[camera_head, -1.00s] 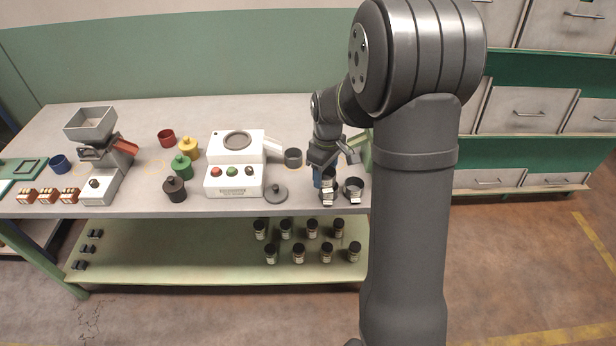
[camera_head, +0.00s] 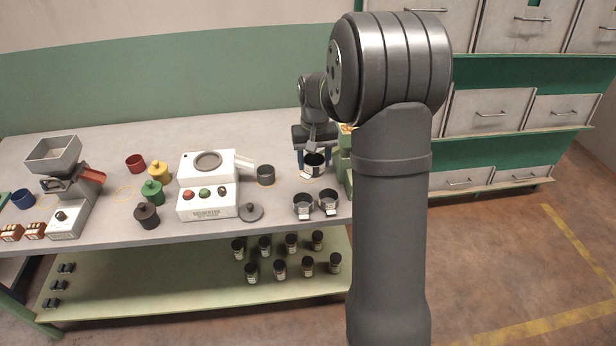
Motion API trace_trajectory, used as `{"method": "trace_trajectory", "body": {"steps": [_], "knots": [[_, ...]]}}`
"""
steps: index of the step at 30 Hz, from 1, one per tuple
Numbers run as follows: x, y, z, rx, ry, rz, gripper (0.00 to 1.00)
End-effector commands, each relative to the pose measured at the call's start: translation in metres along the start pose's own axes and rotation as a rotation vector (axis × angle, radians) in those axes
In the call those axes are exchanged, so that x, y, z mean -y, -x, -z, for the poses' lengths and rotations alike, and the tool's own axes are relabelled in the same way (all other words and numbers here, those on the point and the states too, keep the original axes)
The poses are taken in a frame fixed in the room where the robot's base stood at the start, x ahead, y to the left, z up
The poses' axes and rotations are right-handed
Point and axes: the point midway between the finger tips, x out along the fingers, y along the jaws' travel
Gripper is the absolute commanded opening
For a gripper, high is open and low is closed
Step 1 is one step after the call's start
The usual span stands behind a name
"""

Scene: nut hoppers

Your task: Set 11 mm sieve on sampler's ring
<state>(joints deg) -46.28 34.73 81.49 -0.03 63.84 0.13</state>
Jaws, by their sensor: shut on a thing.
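My gripper (camera_head: 313,146) is shut on a dark round cup-like sieve (camera_head: 314,160) with a white tag, toward the back right of the bench. The sieve looks upright; I cannot tell whether its base touches the bench. Two similar tagged sieves, one at left (camera_head: 303,202) and one at right (camera_head: 329,202), stand side by side near the front edge. The tag sizes are too small to read. A white machine (camera_head: 208,203) with a grey ring (camera_head: 208,161) on top stands left of my gripper. I cannot tell whether this is the sampler.
A dark cup (camera_head: 265,176) stands under the machine's spout, left of my gripper. A grey lid (camera_head: 251,212) lies in front. Coloured pots and a hopper (camera_head: 54,155) are at left. Bench behind the machine is clear.

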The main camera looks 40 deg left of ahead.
Motion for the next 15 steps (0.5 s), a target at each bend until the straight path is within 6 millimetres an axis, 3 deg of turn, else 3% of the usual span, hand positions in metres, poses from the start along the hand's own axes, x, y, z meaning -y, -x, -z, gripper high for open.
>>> {"method": "trace_trajectory", "body": {"steps": [15], "knots": [[-0.001,0.017,0.056,-0.001,-0.828,0.001,0.31]]}}
